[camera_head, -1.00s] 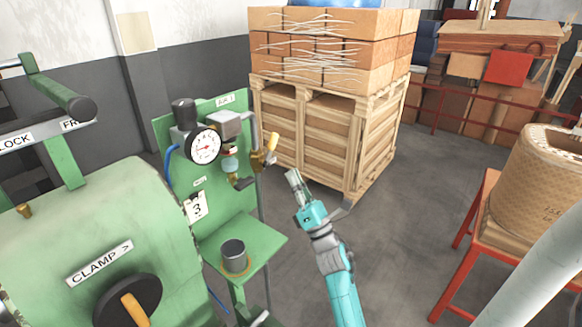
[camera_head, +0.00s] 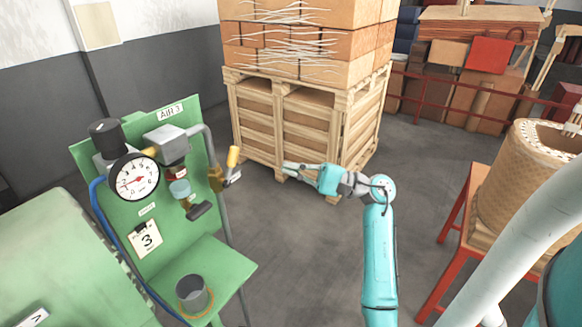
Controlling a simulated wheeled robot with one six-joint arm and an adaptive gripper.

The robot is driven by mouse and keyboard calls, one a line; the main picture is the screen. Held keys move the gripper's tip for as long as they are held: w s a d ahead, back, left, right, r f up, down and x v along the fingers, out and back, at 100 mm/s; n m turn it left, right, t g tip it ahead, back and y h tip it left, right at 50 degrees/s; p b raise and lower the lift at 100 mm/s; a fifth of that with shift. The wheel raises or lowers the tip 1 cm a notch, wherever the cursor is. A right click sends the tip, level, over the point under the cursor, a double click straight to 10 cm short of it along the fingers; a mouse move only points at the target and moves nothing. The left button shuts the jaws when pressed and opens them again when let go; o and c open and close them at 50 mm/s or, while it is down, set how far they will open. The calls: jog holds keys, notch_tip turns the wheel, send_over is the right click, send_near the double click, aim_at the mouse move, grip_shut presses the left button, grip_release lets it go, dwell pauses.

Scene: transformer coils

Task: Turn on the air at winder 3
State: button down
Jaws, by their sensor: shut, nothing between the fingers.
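The green air panel (camera_head: 176,232) stands at the left, with a label reading "AIR 3" (camera_head: 171,112) and a tag with the number 3 (camera_head: 147,240). A round white gauge (camera_head: 134,178) is on it. To the right of the gauge is a brass valve (camera_head: 215,179) with a yellow-tipped lever (camera_head: 233,157), which points upward. My gripper (camera_head: 286,170) is to the right of the lever, apart from it, with its fingers pointing left. It is shut and holds nothing.
A wooden crate stacked with boxes (camera_head: 305,125) stands behind my gripper. A grey cup (camera_head: 192,293) sits on the panel's green shelf (camera_head: 235,262). A red stand (camera_head: 452,262) with a large cardboard roll (camera_head: 520,180) is at the right. The floor between is open.

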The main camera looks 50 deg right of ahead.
aim_at(236, 157)
jog(key=w+a+r, duration=0.4)
jog(key=w+a, duration=0.2)
jog(key=a, duration=0.1)
jog(key=shift+w, duration=0.2)
jog(key=shift+a+r+n+g, duration=0.35)
jog(key=shift+n+g, duration=0.15)
jog(key=shift+n, duration=0.4)
jog(key=shift+a+r+n+g+h, duration=0.15)
jog(key=shift+a+r+n+g, duration=0.25)
jog(key=shift+n, duration=0.3)
jog(key=shift+a+r+n+g+h, duration=0.15)
jog(key=shift+a+n+g, duration=0.25)
jog(key=shift+n, duration=0.3)
jog(key=shift+a+r+n+g+h, duration=0.1)
jog(key=shift+a+r+n+g, duration=0.2)
jog(key=shift+n+g, duration=0.3)
jog(key=shift+d, duration=0.1)
